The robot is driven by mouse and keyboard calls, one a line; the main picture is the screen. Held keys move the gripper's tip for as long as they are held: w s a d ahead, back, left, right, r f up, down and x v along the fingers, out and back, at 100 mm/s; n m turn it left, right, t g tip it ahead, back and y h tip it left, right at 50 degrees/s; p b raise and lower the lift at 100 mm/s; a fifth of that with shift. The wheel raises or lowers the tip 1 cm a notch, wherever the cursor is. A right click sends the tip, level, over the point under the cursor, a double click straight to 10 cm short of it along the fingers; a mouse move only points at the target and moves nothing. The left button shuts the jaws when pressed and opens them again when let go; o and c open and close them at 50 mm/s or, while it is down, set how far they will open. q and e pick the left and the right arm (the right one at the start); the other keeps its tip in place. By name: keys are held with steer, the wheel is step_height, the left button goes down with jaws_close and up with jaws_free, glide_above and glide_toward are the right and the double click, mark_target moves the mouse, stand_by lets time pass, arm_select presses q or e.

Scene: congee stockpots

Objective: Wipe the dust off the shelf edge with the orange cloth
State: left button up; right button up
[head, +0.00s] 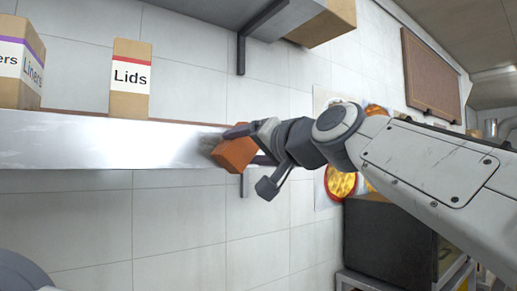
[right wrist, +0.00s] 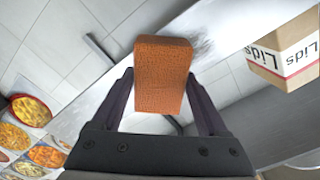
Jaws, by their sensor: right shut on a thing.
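The orange cloth (head: 234,153) is a thick folded block, held in my right gripper (head: 247,147) at the right end of the shelf edge (head: 100,145). In the right wrist view the cloth (right wrist: 163,75) sits between the two dark fingers of the gripper (right wrist: 160,90). The shelf edge is a bright metal strip. A grey smudge of dust (head: 208,142) shows on it just left of the cloth, and the dust (right wrist: 203,48) also shows beside the cloth in the right wrist view. Whether the cloth touches the edge is hard to tell. My left gripper is not in view.
A Lids box (head: 130,80) and a Liners box (head: 22,65) stand on the shelf, left of the cloth. An upper shelf with a cardboard box (head: 322,22) hangs above. A dark appliance (head: 385,245) stands below at right. Food pictures (head: 341,182) hang on the tiled wall.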

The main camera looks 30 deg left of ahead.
mark_target(227, 146)
steer(key=shift+s+a+p, duration=0.25)
steer(key=shift+s+a, duration=0.2)
steer(key=shift+s, duration=0.45)
steer(key=shift+s+a+p, duration=0.25)
steer(key=shift+s+a, duration=0.15)
steer(key=shift+s, duration=0.45)
steer(key=shift+s+a+r+p, duration=0.1)
steer(key=shift+s+a+p, duration=0.15)
steer(key=shift+s+p, duration=0.3)
steer(key=shift+s+a+p, duration=0.25)
steer(key=shift+s+p, duration=0.05)
steer(key=shift+s, duration=0.45)
steer(key=shift+s+a, duration=0.15)
steer(key=shift+s, duration=0.25)
steer(key=shift+d+f, duration=0.2)
steer(key=shift+d, duration=0.15)
steer(key=shift+b+v, duration=1.4)
steer(key=shift+v, duration=1.3)
steer(key=shift+r, duration=0.1)
